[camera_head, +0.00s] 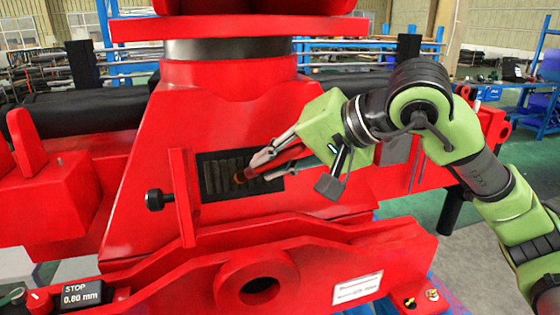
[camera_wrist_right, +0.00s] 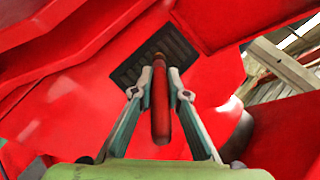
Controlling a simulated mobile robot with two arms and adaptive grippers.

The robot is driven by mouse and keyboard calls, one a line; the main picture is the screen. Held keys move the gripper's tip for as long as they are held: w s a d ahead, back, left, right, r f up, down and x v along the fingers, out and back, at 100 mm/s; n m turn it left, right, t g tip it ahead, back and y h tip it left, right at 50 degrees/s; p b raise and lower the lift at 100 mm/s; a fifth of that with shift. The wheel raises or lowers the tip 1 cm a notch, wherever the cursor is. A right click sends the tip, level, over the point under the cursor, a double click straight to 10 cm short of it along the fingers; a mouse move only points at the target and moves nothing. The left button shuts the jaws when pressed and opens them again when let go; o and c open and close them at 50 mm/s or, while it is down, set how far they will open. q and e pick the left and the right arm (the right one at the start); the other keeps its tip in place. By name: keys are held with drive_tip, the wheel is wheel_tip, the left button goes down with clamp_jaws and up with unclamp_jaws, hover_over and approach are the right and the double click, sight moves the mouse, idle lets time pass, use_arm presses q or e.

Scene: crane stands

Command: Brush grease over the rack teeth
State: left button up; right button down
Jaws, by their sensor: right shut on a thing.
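The rack teeth (camera_head: 222,178) are a row of dark upright ribs in a black rectangular opening on the sloping red face of the crane stand. My right gripper (camera_head: 268,162) comes in from the right and is shut on a brush with a red handle (camera_head: 286,157). The brush tip (camera_head: 240,178) lies in front of the teeth; I cannot tell whether it touches them. In the wrist view, the red handle (camera_wrist_right: 160,112) runs between the two fingers toward the dark rack opening (camera_wrist_right: 128,70). The bristles are mostly hidden there. My left gripper is not in view.
A black knob (camera_head: 155,200) sticks out left of the opening, beside an upright red plate (camera_head: 182,197). A box marked STOP 0.80 mm (camera_head: 83,294) sits at the lower left. A red flange with a round hole (camera_head: 258,284) lies below. Blue racks stand behind.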

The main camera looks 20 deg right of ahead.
drive_tip(key=shift+a, duration=3.1)
drive_tip(key=shift+d+b, duration=1.3)
drive_tip(key=shift+d, duration=1.4)
drive_tip(key=d+b, duration=0.1)
drive_tip(key=d, duration=0.8)
drive_tip(key=shift+w+b, duration=0.15)
drive_tip(key=shift+b, duration=0.15)
drive_tip(key=s+r, duration=0.2)
drive_tip(key=s, duration=0.3)
drive_tip(key=shift+s+r, duration=0.2)
drive_tip(key=shift+s, duration=0.05)
